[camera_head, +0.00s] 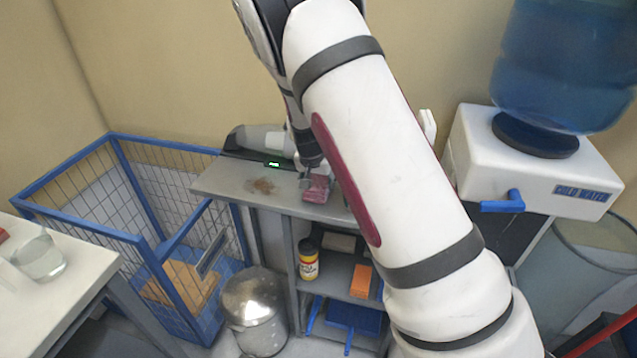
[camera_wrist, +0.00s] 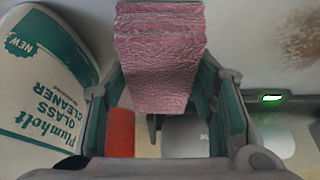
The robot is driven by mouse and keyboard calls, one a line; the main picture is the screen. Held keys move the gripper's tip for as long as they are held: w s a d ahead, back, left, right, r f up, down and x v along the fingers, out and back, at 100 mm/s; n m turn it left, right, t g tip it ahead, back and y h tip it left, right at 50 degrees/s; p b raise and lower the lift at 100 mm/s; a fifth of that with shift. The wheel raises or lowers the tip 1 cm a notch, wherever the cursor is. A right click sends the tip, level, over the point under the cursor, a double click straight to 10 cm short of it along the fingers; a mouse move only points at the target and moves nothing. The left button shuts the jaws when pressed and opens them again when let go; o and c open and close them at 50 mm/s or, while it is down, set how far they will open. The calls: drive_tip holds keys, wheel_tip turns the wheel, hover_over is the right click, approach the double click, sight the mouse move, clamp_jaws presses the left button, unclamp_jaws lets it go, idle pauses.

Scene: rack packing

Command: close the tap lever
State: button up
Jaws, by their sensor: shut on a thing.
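The blue tap lever (camera_head: 503,203) sticks out to the left from the front of the white water dispenser (camera_head: 478,150), at the right of the head view. My gripper (camera_head: 311,178) is far to the left of it, over the grey rack top. I cannot tell whether the block touches the rack top. The lever does not show in the wrist view.
The grey rack top (camera_head: 228,185) has a brown stain (camera_head: 262,185) and a device with a green display (camera_head: 274,164). A glass cleaner bottle (camera_wrist: 45,85) is close beside my gripper. A blue wire cage (camera_head: 130,240) and metal bin (camera_head: 254,310) stand in front.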

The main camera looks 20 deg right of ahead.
drive_tip(key=shift+f, duration=0.3)
drive_tip(key=shift+f, duration=0.15)
drive_tip(key=o, duration=1)
